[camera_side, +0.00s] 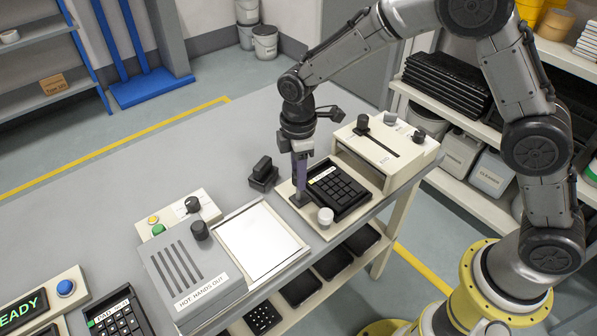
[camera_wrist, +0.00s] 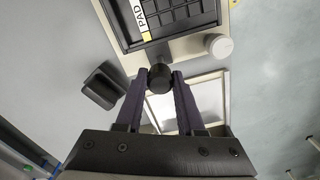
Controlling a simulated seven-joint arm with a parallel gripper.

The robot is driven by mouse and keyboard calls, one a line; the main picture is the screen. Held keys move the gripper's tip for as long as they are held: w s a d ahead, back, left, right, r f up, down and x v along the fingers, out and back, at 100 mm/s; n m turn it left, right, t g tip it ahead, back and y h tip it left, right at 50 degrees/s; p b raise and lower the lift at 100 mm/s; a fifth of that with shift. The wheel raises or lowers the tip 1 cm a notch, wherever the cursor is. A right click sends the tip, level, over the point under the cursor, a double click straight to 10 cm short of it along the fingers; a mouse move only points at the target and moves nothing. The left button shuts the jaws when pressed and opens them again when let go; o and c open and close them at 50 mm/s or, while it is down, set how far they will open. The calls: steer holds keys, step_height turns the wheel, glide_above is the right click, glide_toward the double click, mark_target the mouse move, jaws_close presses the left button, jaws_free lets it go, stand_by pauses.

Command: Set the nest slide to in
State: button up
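The nest slide is a cream plate (camera_side: 319,226) in front of the cream press unit (camera_side: 408,152), with most of the plate outside it. A black keypad (camera_side: 338,187) with a "1 PAD" label lies in it; the keypad is also in the wrist view (camera_wrist: 170,18). A black knob (camera_wrist: 160,78) stands at the plate's near left corner. My gripper (camera_side: 299,198) points down over this corner, and its fingertips lie against both sides of the knob in the wrist view (camera_wrist: 160,76). In the side view the fingers largely hide the knob.
A white round knob (camera_side: 326,216) sits at the plate's front right. A small black block (camera_side: 263,174) stands left of my gripper. A grey heater box (camera_side: 192,272) marked "HOT HANDS OUT" and a white panel (camera_side: 262,240) lie to the front left.

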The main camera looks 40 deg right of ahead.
jaws_close()
steer(key=shift+d, duration=0.1)
stand_by(0.9)
